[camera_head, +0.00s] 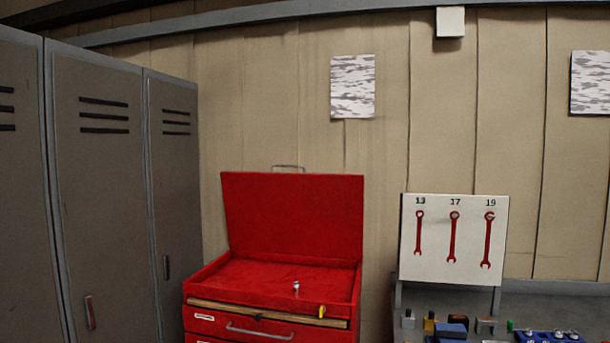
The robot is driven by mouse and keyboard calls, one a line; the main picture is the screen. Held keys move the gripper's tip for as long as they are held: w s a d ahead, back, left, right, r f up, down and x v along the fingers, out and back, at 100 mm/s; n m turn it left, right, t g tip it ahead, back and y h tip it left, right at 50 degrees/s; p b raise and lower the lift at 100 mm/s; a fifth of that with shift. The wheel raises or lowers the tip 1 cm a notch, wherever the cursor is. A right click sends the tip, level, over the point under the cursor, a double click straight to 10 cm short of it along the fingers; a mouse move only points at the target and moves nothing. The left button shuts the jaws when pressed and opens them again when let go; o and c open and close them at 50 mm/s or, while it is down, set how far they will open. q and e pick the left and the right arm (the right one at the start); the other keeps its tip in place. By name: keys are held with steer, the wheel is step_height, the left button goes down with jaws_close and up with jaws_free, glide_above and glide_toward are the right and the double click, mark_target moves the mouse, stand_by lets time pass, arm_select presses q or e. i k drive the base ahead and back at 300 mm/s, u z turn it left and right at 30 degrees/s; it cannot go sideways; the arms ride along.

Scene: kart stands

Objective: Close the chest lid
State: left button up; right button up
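A red tool chest (200,289) stands against the wall, low and left of centre. Its red lid (295,215) is open and stands up at the back, leaning slightly backward. A grey handle (288,167) sits on the lid's top edge. The chest's open top compartment shows a red floor with a small silvery item (296,287) in or over it near the front. A yellow-orange item (321,311) is at the front right edge. A drawer with a grey handle (259,331) is below. Neither of my grippers is in view.
Grey lockers (100,190) stand close on the left of the chest. On the right is a workbench (560,297) with a white wrench board (453,240) and several small items. The space above the chest looks clear.

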mark_target(314, 215)
steer(key=u, duration=0.1)
steer(key=i, duration=0.95)
steer(key=z, duration=0.15)
steer(key=k, duration=0.65)
steer(key=u, duration=0.35)
steer(key=i, duration=0.65)
steer(key=u, duration=0.65)
steer(key=i, duration=1.1)
steer(key=z, duration=0.55)
